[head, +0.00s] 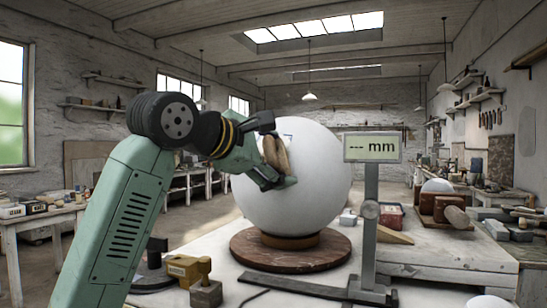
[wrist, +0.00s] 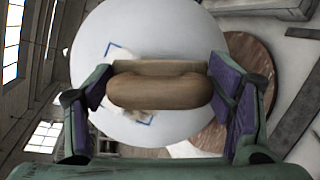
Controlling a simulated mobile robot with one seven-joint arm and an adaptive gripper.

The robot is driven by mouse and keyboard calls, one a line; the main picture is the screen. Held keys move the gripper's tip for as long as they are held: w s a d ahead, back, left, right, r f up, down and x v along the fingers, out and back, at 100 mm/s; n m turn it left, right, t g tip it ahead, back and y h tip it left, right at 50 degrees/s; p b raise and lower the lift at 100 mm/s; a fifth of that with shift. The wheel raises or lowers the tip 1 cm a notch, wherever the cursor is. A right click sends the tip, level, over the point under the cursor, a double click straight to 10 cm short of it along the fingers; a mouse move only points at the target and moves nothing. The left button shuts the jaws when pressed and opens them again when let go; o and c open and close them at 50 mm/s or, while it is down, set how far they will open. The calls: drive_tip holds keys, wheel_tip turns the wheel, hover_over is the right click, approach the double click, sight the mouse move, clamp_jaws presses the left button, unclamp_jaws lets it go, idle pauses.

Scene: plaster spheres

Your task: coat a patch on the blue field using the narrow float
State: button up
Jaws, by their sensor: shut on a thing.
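My gripper (head: 274,154) is shut on the wooden handle of a float (wrist: 160,92), with a purple-lined finger at each end in the wrist view. The float is held against or just off the side of a large white plaster sphere (head: 322,175); I cannot tell if it touches. Thin blue corner lines (wrist: 116,48) mark the blue field on the sphere. The float covers much of the field. A pale beige smear (wrist: 130,115) shows just below the float inside the lines. In the head view the field is mostly hidden behind my gripper.
The sphere sits on a round brown base (head: 290,254) on a pale worktable (head: 440,262). A post with a display reading "--- mm" (head: 372,147) stands close on the right.

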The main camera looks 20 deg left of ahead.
drive_tip(key=shift+s+d+f, duration=0.1)
drive_tip(key=shift+s+f, duration=0.05)
drive_tip(key=shift+f, duration=0.15)
drive_tip(key=shift+r, duration=0.15)
drive_tip(key=shift+s+a+r+p, duration=0.15)
drive_tip(key=shift+a+r+p, duration=0.05)
drive_tip(key=shift+r+p, duration=0.45)
drive_tip(key=shift+s+a+r+p, duration=0.15)
drive_tip(key=shift+r+p, duration=0.4)
drive_tip(key=shift+r, duration=0.05)
drive_tip(key=shift+f, duration=0.1)
drive_tip(key=shift+a, duration=0.1)
